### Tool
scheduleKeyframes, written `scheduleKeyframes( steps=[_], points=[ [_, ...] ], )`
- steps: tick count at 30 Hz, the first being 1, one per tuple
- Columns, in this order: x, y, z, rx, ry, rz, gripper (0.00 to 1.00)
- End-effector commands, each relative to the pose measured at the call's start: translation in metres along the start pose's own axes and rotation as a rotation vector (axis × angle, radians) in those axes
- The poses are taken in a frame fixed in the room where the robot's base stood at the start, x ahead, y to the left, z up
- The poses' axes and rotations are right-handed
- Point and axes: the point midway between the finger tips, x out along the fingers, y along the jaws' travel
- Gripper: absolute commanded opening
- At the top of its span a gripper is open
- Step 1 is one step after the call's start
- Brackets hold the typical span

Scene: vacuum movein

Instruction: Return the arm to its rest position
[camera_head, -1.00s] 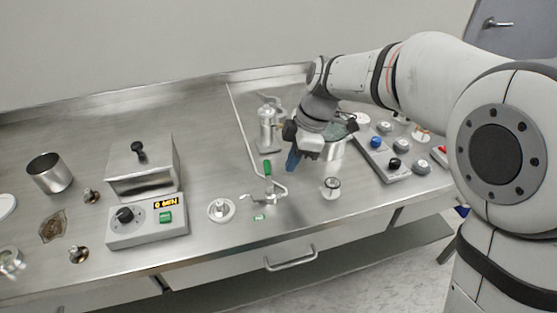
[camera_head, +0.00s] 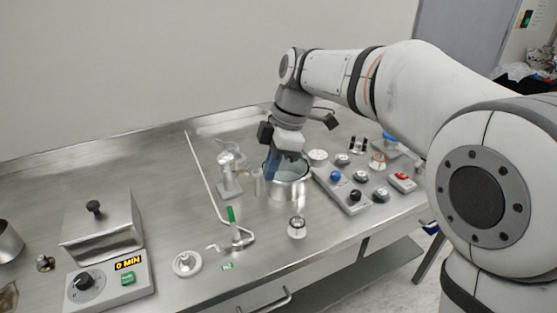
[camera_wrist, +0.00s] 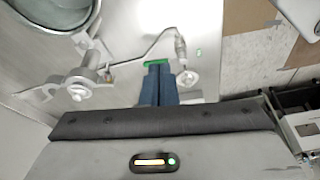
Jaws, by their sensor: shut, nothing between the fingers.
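My gripper (camera_head: 269,175) points down over the steel bench, beside or in front of a round metal pot (camera_head: 289,190); the gap between them is hard to judge. Its blue fingers also show in the wrist view (camera_wrist: 158,72), closed together with nothing seen between them. Something green shows at their tips there; whether they touch is unclear. My arm reaches in from the right, bent and extended over the bench.
A metal stand (camera_head: 229,178), a green-handled valve with a thin pipe (camera_head: 236,236) and a small glass jar (camera_head: 297,227) stand near my gripper. A knob panel (camera_head: 341,190) lies to the right, a heater box (camera_head: 107,270) to the left. Bare bench (camera_head: 165,190) lies between.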

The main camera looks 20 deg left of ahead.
Motion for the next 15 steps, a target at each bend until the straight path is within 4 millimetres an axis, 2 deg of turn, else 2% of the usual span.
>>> scheduleKeyframes(
  steps=[5,8,11,15],
  points=[
    [-0.003,-0.002,0.003,0.020,-0.003,0.005,0.00],
    [-0.014,-0.013,0.021,0.130,-0.018,0.027,0.00],
    [-0.033,-0.038,0.057,0.363,-0.045,0.075,0.00],
    [-0.056,-0.096,0.117,0.807,-0.083,0.177,0.00]
  ],
)
